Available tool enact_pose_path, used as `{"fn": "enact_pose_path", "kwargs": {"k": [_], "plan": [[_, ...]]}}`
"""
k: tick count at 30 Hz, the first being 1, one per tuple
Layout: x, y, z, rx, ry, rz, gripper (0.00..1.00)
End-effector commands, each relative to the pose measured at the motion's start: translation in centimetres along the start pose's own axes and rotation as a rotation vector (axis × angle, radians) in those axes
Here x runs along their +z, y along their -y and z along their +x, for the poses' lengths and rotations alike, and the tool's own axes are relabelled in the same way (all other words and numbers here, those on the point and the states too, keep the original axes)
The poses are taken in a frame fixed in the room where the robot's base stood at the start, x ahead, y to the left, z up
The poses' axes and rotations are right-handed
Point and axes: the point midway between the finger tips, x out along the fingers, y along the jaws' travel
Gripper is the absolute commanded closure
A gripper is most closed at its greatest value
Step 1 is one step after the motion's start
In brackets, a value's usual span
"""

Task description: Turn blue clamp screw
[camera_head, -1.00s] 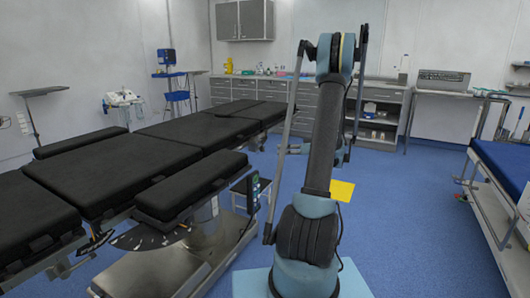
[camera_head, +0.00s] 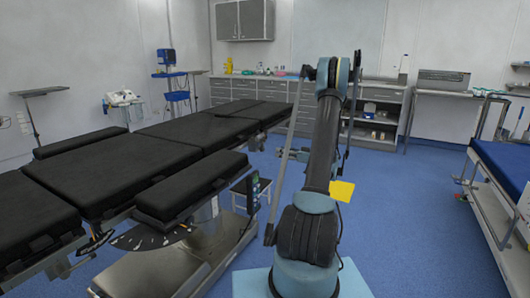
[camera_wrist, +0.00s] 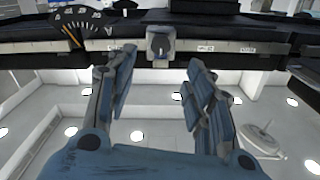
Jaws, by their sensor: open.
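In the wrist view, a small grey-blue clamp (camera_wrist: 160,44) with a dark front piece sits on the side rail of the operating table. I cannot tell which part of it is the screw. My gripper (camera_wrist: 158,88) is open, with its two blue-padded fingers apart and nothing between them. The clamp shows beyond the fingertips, roughly centred between them, and no contact is visible. In the head view, the black-padded operating table (camera_head: 110,170) stands to the left of my arm.
A dial with a white scale (camera_wrist: 78,27) is on the table side, left of the clamp. A hand control (camera_head: 253,193) hangs by the table. A blue-topped trolley (camera_head: 502,165) stands at right. Blue floor (camera_head: 400,220) lies clear between.

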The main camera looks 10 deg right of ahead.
Motion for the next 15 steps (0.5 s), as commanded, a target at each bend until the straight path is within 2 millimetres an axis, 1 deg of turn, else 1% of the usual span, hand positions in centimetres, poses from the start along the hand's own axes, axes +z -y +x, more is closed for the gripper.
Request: {"fn": "enact_pose_path", "kwargs": {"k": [1,9,15], "plan": [[0.0,0.1,1.0,-0.003,0.001,0.000,0.52],[0.0,0.1,5.8,-0.003,0.001,0.000,0.52],[0.0,0.0,8.6,-0.001,0.001,0.000,0.52]]}}
